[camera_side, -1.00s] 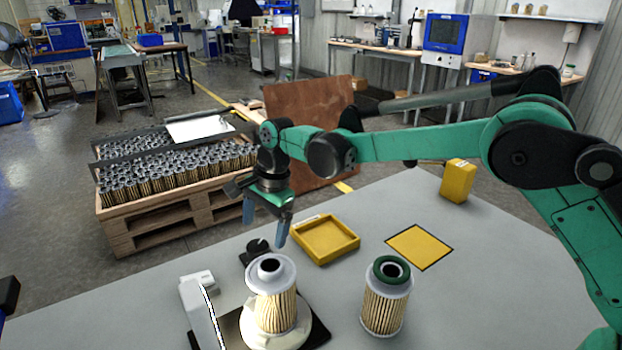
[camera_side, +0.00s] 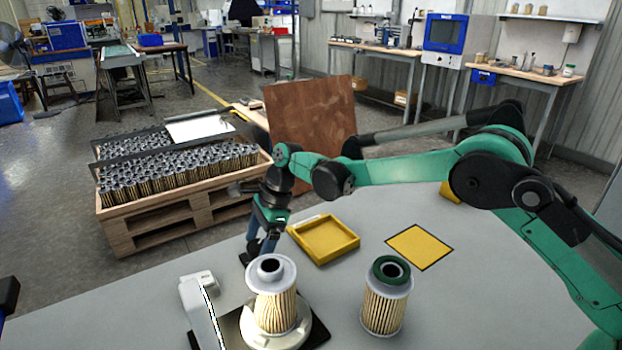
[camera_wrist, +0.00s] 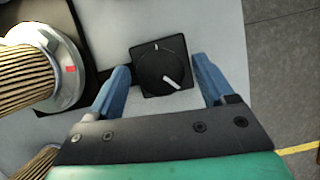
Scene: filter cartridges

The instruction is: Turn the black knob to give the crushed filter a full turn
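The black knob (camera_wrist: 160,66) sits on a square black base in the wrist view, its white pointer line aimed to the lower right. In the side view my gripper mostly hides it. My gripper (camera_wrist: 161,70) is open, its blue fingers on either side of the knob with gaps showing; it is lowered over the knob in the side view (camera_side: 260,246). A pleated filter with a white cap (camera_side: 275,300) stands upright on the white turntable (camera_side: 262,338); a red mark shows beside the filter in the wrist view. I see no clear crushing.
A second pleated filter with a green ring (camera_side: 386,300) stands on the grey table to the right. A yellow tray (camera_side: 327,240), a yellow square (camera_side: 419,247) and a yellow block (camera_side: 450,192) lie behind. A white device (camera_side: 202,312) stands left of the turntable.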

